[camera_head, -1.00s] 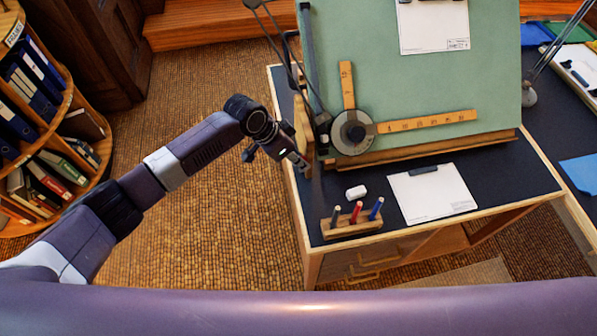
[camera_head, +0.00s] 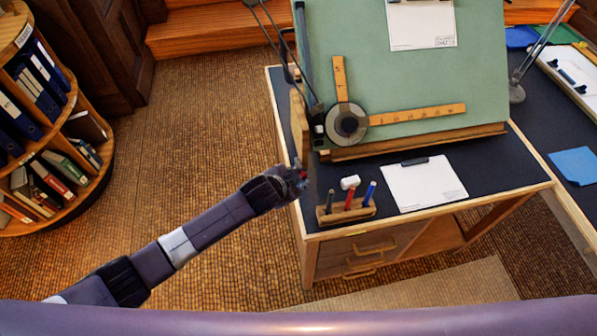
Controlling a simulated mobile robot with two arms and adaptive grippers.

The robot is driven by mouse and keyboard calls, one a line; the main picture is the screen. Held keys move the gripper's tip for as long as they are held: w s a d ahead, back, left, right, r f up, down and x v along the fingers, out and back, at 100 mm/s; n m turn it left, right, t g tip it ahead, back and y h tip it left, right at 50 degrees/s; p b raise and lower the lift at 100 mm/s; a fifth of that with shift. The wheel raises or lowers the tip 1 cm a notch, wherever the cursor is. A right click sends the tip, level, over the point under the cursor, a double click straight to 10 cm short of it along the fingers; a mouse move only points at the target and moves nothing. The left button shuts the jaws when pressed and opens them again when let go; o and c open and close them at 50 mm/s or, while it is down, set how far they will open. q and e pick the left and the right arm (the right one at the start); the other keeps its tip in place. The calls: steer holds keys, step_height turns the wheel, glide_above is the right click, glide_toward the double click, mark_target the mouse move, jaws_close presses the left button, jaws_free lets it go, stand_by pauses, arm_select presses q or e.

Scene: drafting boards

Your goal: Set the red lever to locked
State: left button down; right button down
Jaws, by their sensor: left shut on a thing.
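The green drafting board (camera_head: 430,80) stands tilted on the dark desk. A small bit of the red lever (camera_head: 303,174) shows at the board's lower left side, by the wooden side support (camera_head: 299,128). My left gripper (camera_head: 298,177) is at that spot, shut on the red lever. The arm and wrist hide most of the lever, and its exact angle and any markings cannot be made out. My right gripper is not in view.
A pen holder (camera_head: 346,216) with several pens, a white eraser (camera_head: 349,182) and a clipboard (camera_head: 423,184) lie on the desk's front part. A round bookshelf (camera_head: 95,190) stands at the left. The carpet between is clear.

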arm_select(q)
steer(key=shift+s+f, duration=0.45)
steer(key=shift+f, duration=0.25)
steer(key=shift+s+a+f, duration=0.1)
steer(key=shift+f, duration=0.05)
steer(key=c, duration=1.7)
jaws_free()
steer(key=shift+w+r, duration=0.2)
steer(key=shift+r, duration=0.2)
steer(key=v, duration=1.1)
steer(key=shift+s+r, duration=0.2)
steer(key=shift+r, duration=0.05)
